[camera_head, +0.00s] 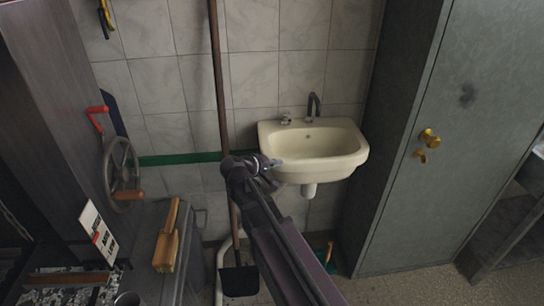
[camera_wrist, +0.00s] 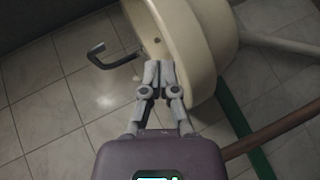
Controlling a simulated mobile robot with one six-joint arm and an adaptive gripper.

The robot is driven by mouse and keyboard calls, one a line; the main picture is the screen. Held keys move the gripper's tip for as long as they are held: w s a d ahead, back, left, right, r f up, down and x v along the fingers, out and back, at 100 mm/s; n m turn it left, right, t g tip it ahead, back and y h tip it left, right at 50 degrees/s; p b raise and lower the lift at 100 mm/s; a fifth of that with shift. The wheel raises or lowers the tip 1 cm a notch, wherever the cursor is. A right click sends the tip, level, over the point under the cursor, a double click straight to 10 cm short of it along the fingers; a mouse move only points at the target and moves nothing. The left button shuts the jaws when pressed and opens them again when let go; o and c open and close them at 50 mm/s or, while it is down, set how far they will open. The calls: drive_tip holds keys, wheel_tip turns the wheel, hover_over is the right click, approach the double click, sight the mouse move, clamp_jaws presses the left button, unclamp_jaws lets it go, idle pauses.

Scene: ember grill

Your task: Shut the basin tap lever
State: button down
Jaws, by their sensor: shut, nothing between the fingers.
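The cream basin (camera_head: 335,147) is fixed to the tiled wall, and its rim also shows in the wrist view (camera_wrist: 218,38). A dark curved tap spout (camera_head: 315,104) rises from its back ledge; in the wrist view the spout (camera_wrist: 98,54) is at the upper left. A small pale lever (camera_head: 286,118) stands left of the spout in the head view. In the wrist view it is mostly hidden, probably by the fingers. My gripper (camera_head: 277,163) is shut and empty at the basin's front left. In the wrist view its fingertips (camera_wrist: 159,66) overlap the basin rim.
A grey cabinet (camera_head: 400,150) with brass knobs stands close on the right. A brown pole (camera_head: 219,80) leans on the wall behind my arm. On the left are a grill with a handwheel (camera_head: 121,172) and a wooden brush (camera_head: 167,240). The space above the basin is clear.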

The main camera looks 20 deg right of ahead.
drive_tip(key=s+a+f+m+g+y, duration=0.1)
drive_tip(key=s+a+f+g+y, duration=0.1)
drive_tip(key=s+f+y, duration=0.3)
drive_tip(key=s+a+f+m+g+y, duration=0.2)
drive_tip(key=s+f+g+y, duration=0.2)
drive_tip(key=s, duration=0.9)
wheel_tip(320, 180, down, 2)
drive_tip(key=y, duration=0.3)
drive_tip(key=shift+f, duration=0.2)
drive_tip(key=shift+w+a, duration=0.1)
